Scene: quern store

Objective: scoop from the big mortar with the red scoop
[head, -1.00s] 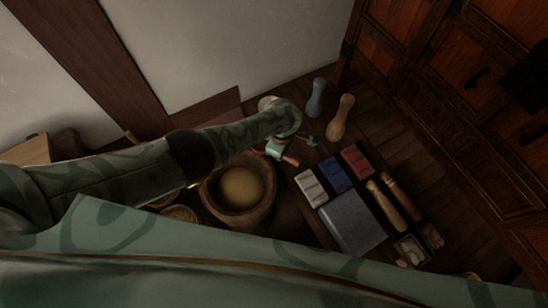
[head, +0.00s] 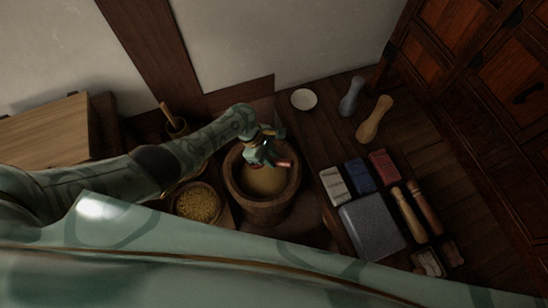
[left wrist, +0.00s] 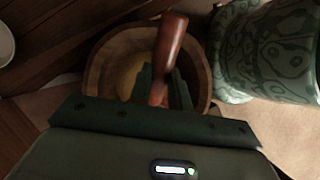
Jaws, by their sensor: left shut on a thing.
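The big mortar (head: 262,213) is a wide wooden bowl with pale yellow-brown contents, left of centre in the head view. It also shows in the left wrist view (left wrist: 100,75). My left gripper (head: 272,158) is over the mortar's opening and is shut on the red scoop (head: 284,163). The scoop's red-brown handle (left wrist: 170,45) sticks out between the fingers in the left wrist view. The scoop's bowl end is hidden, so I cannot tell whether it touches the contents. My right gripper is not in view.
A bowl of yellow grain (head: 198,203) stands left of the mortar, and a small pot with a stick (head: 178,127) behind it. A white dish (head: 304,99), two pestle-like pieces (head: 374,120), coloured blocks (head: 360,175) and a grey slab (head: 372,230) lie to the right.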

